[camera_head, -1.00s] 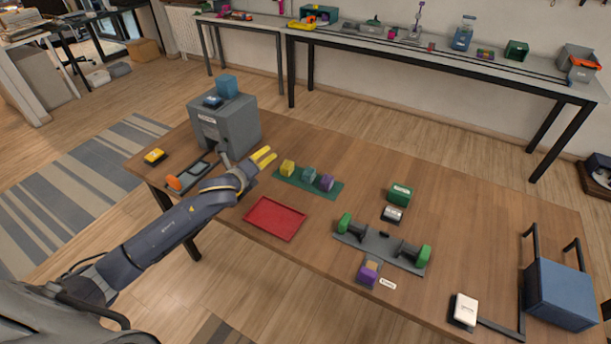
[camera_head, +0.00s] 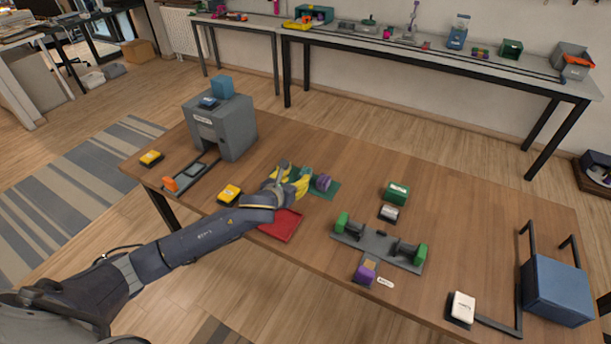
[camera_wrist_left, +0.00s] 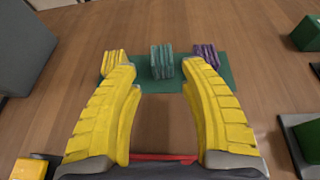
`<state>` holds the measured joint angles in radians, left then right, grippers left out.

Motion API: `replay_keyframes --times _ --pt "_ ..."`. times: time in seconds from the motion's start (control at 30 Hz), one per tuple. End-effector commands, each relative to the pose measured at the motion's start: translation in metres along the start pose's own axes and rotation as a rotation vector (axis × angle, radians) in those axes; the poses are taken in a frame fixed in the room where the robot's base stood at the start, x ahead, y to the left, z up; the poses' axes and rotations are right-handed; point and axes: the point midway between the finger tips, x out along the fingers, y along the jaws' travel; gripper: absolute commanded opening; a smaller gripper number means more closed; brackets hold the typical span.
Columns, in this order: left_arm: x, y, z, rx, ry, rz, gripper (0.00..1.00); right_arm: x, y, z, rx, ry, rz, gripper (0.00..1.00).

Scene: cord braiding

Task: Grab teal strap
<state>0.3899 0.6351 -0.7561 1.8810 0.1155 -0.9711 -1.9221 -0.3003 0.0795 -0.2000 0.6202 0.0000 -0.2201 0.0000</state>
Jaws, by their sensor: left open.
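The teal strap (camera_wrist_left: 162,61) is a small ribbed block on a green mat (camera_wrist_left: 228,72), between a yellow strap (camera_wrist_left: 114,61) and a purple strap (camera_wrist_left: 206,52). In the head view the teal strap (camera_head: 306,172) shows just beyond my left gripper, and the purple strap (camera_head: 323,182) is to its right. The yellow strap is hidden there behind the gripper. My left gripper (camera_wrist_left: 163,80) has yellow fingers spread wide, empty, short of the teal strap and roughly lined up with it. In the head view, my left gripper (camera_head: 293,182) hovers over the mat's near side.
A red tray (camera_head: 281,226) lies under my left wrist. A grey machine (camera_head: 222,128) stands at the left, with a yellow button box (camera_head: 229,194) in front. A grey fixture with green ends (camera_head: 380,247) is at the right. A blue bin (camera_head: 558,290) stands far right.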

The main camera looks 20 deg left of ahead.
Motion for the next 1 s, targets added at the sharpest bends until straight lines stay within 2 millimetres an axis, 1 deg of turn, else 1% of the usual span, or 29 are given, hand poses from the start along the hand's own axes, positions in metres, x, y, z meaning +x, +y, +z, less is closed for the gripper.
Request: replay_keyframes --times 0.03,0.2,0.33,0.57,0.9,1.0 --pt "0.009 0.000 0.000 -0.002 0.000 0.001 0.44 0.000 0.000 0.000 0.000 0.000 0.000 0.44" --pt "0.032 0.000 0.001 -0.002 -0.001 0.001 0.44 0.000 0.000 0.000 0.000 0.000 0.000 0.44" --pt "0.042 0.000 0.000 -0.001 0.000 0.001 0.44 0.000 0.000 0.000 0.000 0.000 0.000 0.44" --pt "0.049 -0.001 0.000 -0.002 -0.001 0.000 0.44 0.000 0.000 0.000 0.000 0.000 0.000 0.44" --pt "0.086 -0.003 -0.001 -0.003 0.000 0.001 0.44 0.000 0.000 0.000 0.000 0.000 0.000 0.44" --pt "0.093 -0.002 -0.001 -0.003 0.000 0.001 0.44 0.000 0.000 0.000 0.000 0.000 0.000 0.44"
